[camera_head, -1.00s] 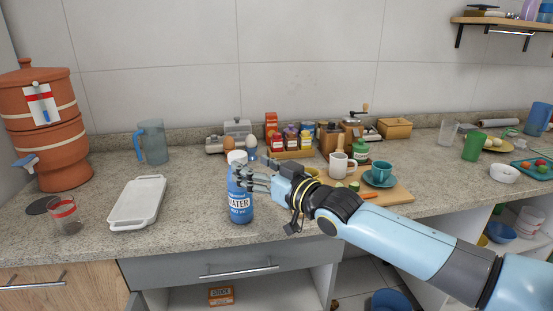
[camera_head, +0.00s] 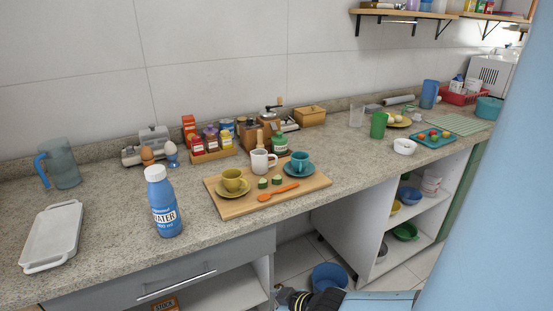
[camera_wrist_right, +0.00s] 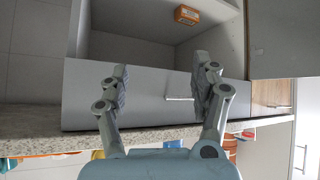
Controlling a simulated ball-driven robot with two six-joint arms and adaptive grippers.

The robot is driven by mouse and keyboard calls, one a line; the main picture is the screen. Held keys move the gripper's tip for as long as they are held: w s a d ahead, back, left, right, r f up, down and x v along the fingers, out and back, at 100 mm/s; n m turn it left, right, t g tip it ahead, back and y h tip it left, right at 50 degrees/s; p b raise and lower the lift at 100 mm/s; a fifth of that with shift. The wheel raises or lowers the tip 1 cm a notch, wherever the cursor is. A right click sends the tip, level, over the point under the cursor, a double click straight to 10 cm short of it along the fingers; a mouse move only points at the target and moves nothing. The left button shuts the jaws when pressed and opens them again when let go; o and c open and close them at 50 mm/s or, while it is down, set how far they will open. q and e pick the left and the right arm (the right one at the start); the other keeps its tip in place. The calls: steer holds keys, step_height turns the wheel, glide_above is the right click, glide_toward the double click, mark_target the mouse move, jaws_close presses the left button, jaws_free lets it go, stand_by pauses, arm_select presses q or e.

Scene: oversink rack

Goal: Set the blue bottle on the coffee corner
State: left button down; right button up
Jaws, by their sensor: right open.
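The blue bottle (camera_head: 163,204), with a white cap and a WATER label, stands upright on the stone counter (camera_head: 110,262), left of a wooden board. Nothing touches it. A coffee grinder (camera_head: 274,116) stands behind the board. My right gripper (camera_wrist_right: 160,80) is open and empty in the right wrist view, facing the grey drawer front. In the head view only its wrist part shows at the bottom edge. My left gripper is out of view.
A white tray (camera_head: 53,238) and a blue jug (camera_head: 61,168) are at the left. A spice rack (camera_head: 213,153) and egg cups stand at the back. A green cup (camera_head: 378,125) and white bowl (camera_head: 404,146) are right of the board. Bare counter lies between board and bowl.

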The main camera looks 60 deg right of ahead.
steer(key=s+a+f+g, duration=0.2)
steer(key=s+f, duration=0.3)
steer(key=s, duration=0.4)
steer(key=s+a+f+g, duration=0.2)
steer(key=s+f, duration=0.3)
steer(key=s, duration=0.4)
steer(key=s+a+f+g, duration=0.3)
steer(key=s+f+g, duration=0.1)
steer(key=s, duration=0.5)
steer(key=shift+s+f+n+y, duration=0.3)
steer(key=shift+s+f+n, duration=0.1)
steer(key=shift+f, duration=0.15)
steer(key=shift+w, duration=0.1)
